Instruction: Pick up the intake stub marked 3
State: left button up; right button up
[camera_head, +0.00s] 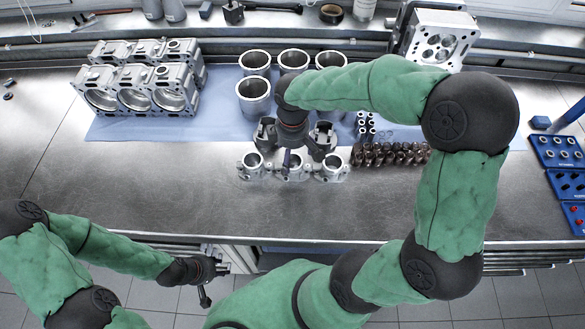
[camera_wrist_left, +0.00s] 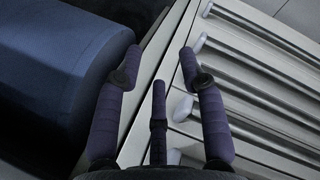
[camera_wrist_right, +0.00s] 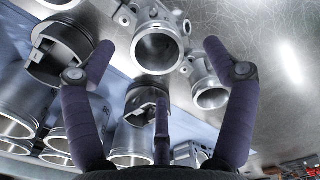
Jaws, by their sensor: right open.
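Three metal intake stubs with flanges stand in a row at the front of the bench: left (camera_head: 252,166), middle (camera_head: 293,172) and right (camera_head: 332,167). No number is readable on any of them. My right gripper (camera_head: 291,158) is over the middle of the row, partly hiding the middle stub. In the right wrist view its fingers (camera_wrist_right: 155,65) are spread and empty, with one stub (camera_wrist_right: 159,50) between them and another (camera_wrist_right: 211,96) near the right finger. My left gripper (camera_head: 215,283) is open and empty below the bench's front edge; its spread fingers show in the left wrist view (camera_wrist_left: 160,68).
Pistons (camera_head: 323,134) stand just behind the stubs, close to my right gripper. Cylinder liners (camera_head: 254,94) stand on the blue mat (camera_head: 215,118). Dark brown parts (camera_head: 390,154) stand to the right. An engine block (camera_head: 140,80) is at back left. The bench's front left is clear.

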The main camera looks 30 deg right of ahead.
aim_at(293, 161)
jog(key=f, duration=0.2)
jog(key=f+b, duration=0.1)
jog(key=f, duration=0.2)
jog(key=shift+w+d+b, duration=0.15)
jog(key=shift+d+b, duration=0.05)
jog(key=shift+b, duration=0.1)
jog(key=c, duration=1.5)
